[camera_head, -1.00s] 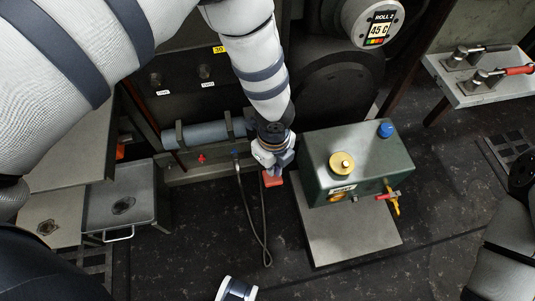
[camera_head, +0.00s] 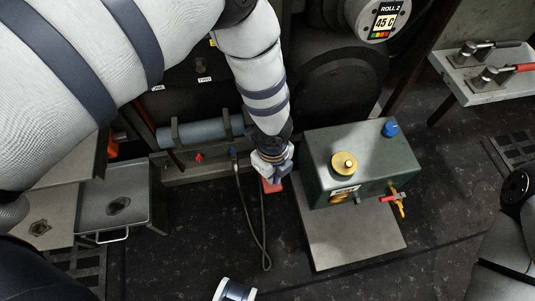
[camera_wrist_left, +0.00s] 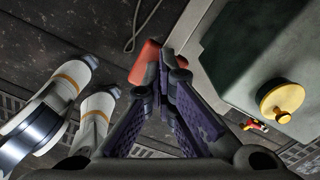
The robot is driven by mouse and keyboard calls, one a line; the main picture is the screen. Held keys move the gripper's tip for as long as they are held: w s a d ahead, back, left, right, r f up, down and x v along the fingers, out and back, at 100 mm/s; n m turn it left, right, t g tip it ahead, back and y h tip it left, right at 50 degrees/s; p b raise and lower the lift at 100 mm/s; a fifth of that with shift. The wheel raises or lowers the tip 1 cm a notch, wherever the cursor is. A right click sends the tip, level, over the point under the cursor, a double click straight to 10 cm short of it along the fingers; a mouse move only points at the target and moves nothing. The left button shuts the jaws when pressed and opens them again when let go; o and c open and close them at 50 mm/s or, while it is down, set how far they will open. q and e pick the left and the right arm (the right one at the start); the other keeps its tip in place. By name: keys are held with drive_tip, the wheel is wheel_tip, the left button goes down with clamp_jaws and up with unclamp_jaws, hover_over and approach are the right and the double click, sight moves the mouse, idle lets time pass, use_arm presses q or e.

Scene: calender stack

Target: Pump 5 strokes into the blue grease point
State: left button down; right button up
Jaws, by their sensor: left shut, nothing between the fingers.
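The blue grease point (camera_head: 233,153) is a small blue fitting on the machine's low ledge, left of my left gripper (camera_head: 271,176). A dark hose (camera_head: 245,210) hangs in a loop below the fitting and rises toward the gripper. A red handle (camera_head: 272,187) shows just under the fingers, left of a green box (camera_head: 330,155). In the left wrist view the fingers (camera_wrist_left: 165,80) are shut and empty, with the red handle (camera_wrist_left: 145,62) beside their tips; whether they touch it I cannot tell.
A red fitting (camera_head: 198,157) sits left of the blue one. The green box carries a brass cap (camera_head: 344,162), a blue cap (camera_head: 390,128) and a red-handled valve (camera_head: 395,197), above a grey plate (camera_head: 350,240). A metal tray (camera_head: 90,205) stands left. Floor in front is clear.

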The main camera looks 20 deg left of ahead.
use_arm(q)
drive_tip(key=shift+f+b, duration=0.95)
drive_tip(key=shift+f, duration=0.75)
drive_tip(key=shift+w+r+p, duration=0.1)
drive_tip(key=shift+r+p, duration=2.65)
drive_tip(key=shift+r, duration=1.9)
drive_tip(key=shift+f, duration=0.1)
use_arm(e)
drive_tip(key=w+r, duration=0.2)
drive_tip(key=r, duration=0.1)
drive_tip(key=shift+t, duration=0.4)
use_arm(q)
drive_tip(key=shift+f+b, duration=0.5)
drive_tip(key=shift+f, duration=0.35)
drive_tip(key=shift+f+b, duration=2.15)
drive_tip(key=shift+f, duration=1.5)
use_arm(e)
drive_tip(key=shift+s+f+g, duration=0.6)
drive_tip(key=shift+s+f, duration=0.9)
drive_tip(key=shift+f, duration=0.85)
use_arm(q)
drive_tip(key=shift+r+p, duration=2.6)
drive_tip(key=shift+r, duration=2.1)
drive_tip(key=shift+f, duration=0.15)
use_arm(e)
drive_tip(key=shift+t, duration=0.6)
drive_tip(key=v, duration=0.6)
drive_tip(key=shift+w+f, duration=0.2)
drive_tip(key=shift+w, duration=0.15)
